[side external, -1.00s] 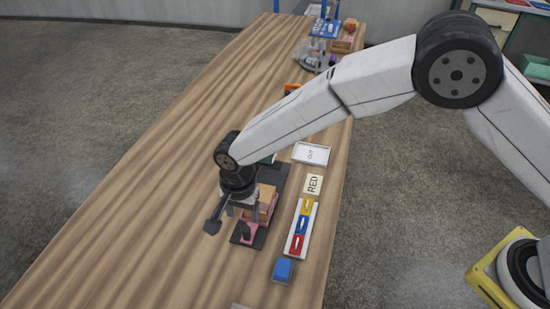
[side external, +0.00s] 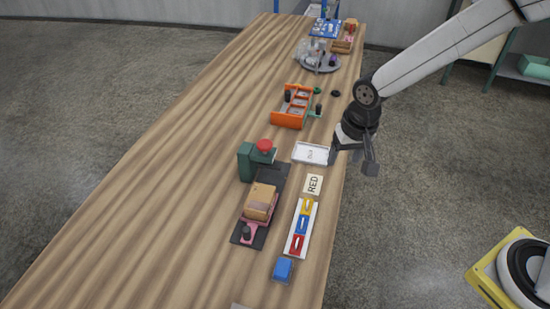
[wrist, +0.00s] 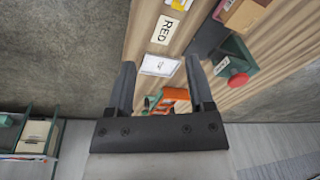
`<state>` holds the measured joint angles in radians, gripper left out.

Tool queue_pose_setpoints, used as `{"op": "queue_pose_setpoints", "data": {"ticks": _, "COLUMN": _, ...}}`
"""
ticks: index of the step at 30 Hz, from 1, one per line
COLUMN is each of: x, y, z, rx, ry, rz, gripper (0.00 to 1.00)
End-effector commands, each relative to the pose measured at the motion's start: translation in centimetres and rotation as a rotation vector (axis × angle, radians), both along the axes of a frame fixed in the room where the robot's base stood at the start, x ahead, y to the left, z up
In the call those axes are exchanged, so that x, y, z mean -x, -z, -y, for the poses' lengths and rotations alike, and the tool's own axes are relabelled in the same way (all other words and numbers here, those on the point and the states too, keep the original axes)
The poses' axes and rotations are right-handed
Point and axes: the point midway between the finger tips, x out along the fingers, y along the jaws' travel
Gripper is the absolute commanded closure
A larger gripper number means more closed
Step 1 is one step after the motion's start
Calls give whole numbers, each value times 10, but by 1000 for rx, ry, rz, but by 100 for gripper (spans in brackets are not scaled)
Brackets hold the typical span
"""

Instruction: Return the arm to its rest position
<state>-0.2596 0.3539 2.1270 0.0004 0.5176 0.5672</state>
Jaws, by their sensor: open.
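My gripper (side external: 352,163) hangs beyond the right edge of the wooden table, raised beside the white tray with a paper in it. In the wrist view my gripper (wrist: 160,90) shows two dark fingers set wide apart, with nothing between them held. It is open and empty. The upper part of my arm runs out of the top right of the side view.
On the table (side external: 170,170) are a pink-and-tan item on a dark base (side external: 258,205), a green block with a red button (side external: 257,158), a RED card (side external: 313,184), a coloured-block rack (side external: 301,228), a blue block (side external: 283,269) and an orange frame (side external: 292,108). The left side is clear.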

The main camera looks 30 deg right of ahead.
Motion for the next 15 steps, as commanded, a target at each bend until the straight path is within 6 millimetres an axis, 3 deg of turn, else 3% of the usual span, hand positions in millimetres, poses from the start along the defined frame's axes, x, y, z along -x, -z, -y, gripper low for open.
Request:
{"op": "queue_pose_setpoints", "data": {"ticks": 1, "x": 10, "y": -5, "z": 16, "rx": 6, "ry": -23, "rz": 13, "gripper": 32}}
{"op": "queue_pose_setpoints", "data": {"ticks": 6, "x": 45, "y": -13, "z": 58, "rx": 35, "ry": -135, "rz": 52, "gripper": 32}}
{"op": "queue_pose_setpoints", "data": {"ticks": 15, "x": 93, "y": -15, "z": 98, "rx": 85, "ry": -276, "rz": 93, "gripper": 32}}
